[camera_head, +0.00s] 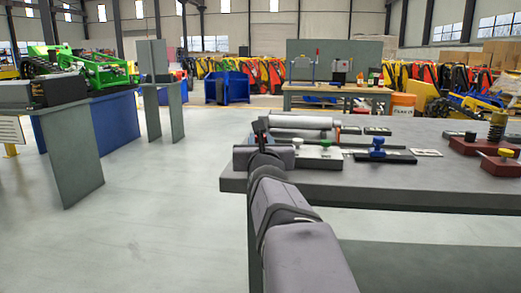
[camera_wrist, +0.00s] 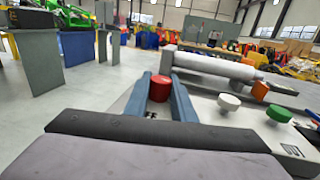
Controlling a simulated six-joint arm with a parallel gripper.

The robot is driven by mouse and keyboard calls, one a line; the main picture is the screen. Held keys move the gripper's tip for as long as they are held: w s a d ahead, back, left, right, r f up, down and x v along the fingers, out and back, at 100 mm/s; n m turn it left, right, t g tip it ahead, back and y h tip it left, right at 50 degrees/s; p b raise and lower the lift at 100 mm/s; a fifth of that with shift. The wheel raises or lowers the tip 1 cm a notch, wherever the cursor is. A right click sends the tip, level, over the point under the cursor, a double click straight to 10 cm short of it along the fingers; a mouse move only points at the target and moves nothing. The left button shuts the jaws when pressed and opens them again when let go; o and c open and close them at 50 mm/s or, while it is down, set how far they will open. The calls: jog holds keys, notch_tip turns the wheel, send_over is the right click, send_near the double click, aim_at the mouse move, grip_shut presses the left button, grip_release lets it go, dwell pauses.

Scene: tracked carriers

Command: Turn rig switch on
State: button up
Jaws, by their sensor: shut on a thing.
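My gripper (camera_wrist: 159,78) shows in the wrist view with its two blue-grey fingers on either side of a round red knob (camera_wrist: 158,91). It is shut on this knob, which sits low over a pale base plate with dark markings. I cannot tell from its look which way the knob is set. No label reading rig switch is legible. In the head view my arm reaches the left end of the grey workbench (camera_head: 235,185), and the red knob and fingertips are hidden there.
A blue knob (camera_head: 377,143) and a red-brown block (camera_head: 500,167) are along the bench.

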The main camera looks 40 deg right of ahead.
dwell(0.4)
jog(key=o, duration=1.1)
jog(key=shift+c, duration=0.2)
jog(key=shift+r, duration=0.1)
notch_tip(320, 180, up, 10)
jog(key=p, duration=0.7)
jog(key=shift+p, duration=0.3)
